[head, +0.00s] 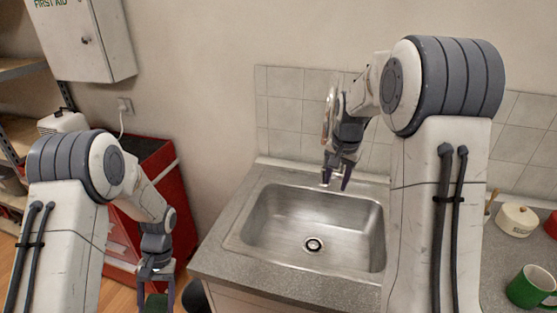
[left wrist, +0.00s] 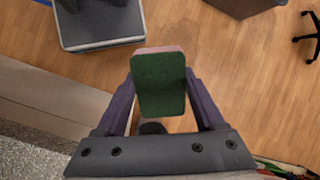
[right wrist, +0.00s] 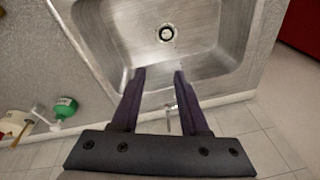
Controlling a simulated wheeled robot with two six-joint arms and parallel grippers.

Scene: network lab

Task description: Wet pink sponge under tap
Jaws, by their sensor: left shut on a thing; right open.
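My left gripper (head: 156,282) is low at the left, beside the counter and over the floor. It is shut on the sponge, which has a dark green face (left wrist: 158,85) and a thin pink edge at its far end in the left wrist view. In the head view only a bit of the sponge (head: 156,303) shows at the bottom edge. My right gripper (head: 336,180) is open and empty at the back of the metal sink (head: 270,235). In the right wrist view a slim chrome part, apparently the tap (right wrist: 169,122), shows between its fingers; the rest is hidden.
The grey counter (head: 218,262) surrounds the sink, which is empty. A green mug (head: 528,287) and a white pot (head: 517,221) stand at the right. A red cabinet (head: 185,195) and a dark bin (head: 196,297) are near my left arm. A green bottle (right wrist: 64,107) stands by the wall.

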